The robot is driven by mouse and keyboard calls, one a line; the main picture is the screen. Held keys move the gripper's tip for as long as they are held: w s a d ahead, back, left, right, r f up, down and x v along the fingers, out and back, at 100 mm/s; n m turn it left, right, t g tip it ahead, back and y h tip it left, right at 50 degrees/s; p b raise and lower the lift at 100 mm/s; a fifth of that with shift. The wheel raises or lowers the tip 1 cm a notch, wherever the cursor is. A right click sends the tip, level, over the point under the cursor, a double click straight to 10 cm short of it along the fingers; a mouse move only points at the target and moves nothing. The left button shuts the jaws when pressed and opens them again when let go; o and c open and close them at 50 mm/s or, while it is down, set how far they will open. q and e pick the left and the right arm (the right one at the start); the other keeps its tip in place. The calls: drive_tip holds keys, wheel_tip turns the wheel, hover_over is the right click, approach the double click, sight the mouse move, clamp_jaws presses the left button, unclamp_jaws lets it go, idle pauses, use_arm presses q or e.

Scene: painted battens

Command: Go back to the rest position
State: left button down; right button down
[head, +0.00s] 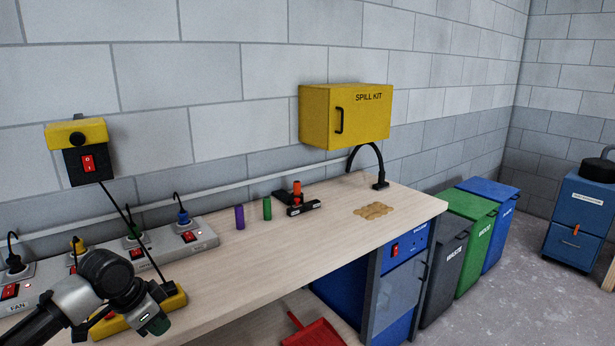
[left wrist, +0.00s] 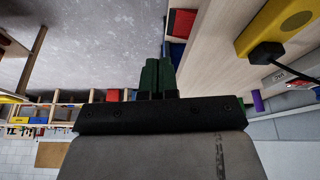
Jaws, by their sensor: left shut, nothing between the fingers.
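My left gripper (head: 158,325) is at the lower left of the head view, in front of the workbench (head: 225,290) and close to the yellow block (head: 125,318) on its near left end. I cannot tell whether it touches the block. In the left wrist view the dark green fingers of the left gripper (left wrist: 158,68) are together, with nothing between them. My right gripper is in neither view.
Power strips (head: 205,233) with plugs line the bench's back left. Purple (head: 239,217) and green (head: 267,208) cylinders stand beside a black holder with an orange piece (head: 297,190). A yellow spill kit cabinet (head: 345,115) hangs above. Bins (head: 470,215) stand right; a red dustpan (head: 312,332) lies below.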

use_arm(q)
wheel_tip(320, 180, down, 24)
drive_tip(key=n+t+y, duration=0.1)
drive_tip(key=n+t, duration=0.1)
drive_tip(key=n, duration=0.3)
drive_tip(key=s+a+f, duration=0.1)
drive_tip(key=s+f, duration=0.6)
drive_tip(key=f, duration=0.4)
drive_tip(key=s+d+f+n+g+y, duration=0.2)
drive_tip(key=s+f, duration=1.4)
drive_tip(key=s, duration=0.4)
drive_tip(key=s+d+f+g, duration=0.1)
drive_tip(key=s+d+f, duration=0.1)
drive_tip(key=s, duration=0.9)
drive_tip(key=s+d+f, duration=0.3)
drive_tip(key=s, duration=0.8)
drive_tip(key=shift+f+g, duration=0.2)
drive_tip(key=shift+g, duration=0.2)
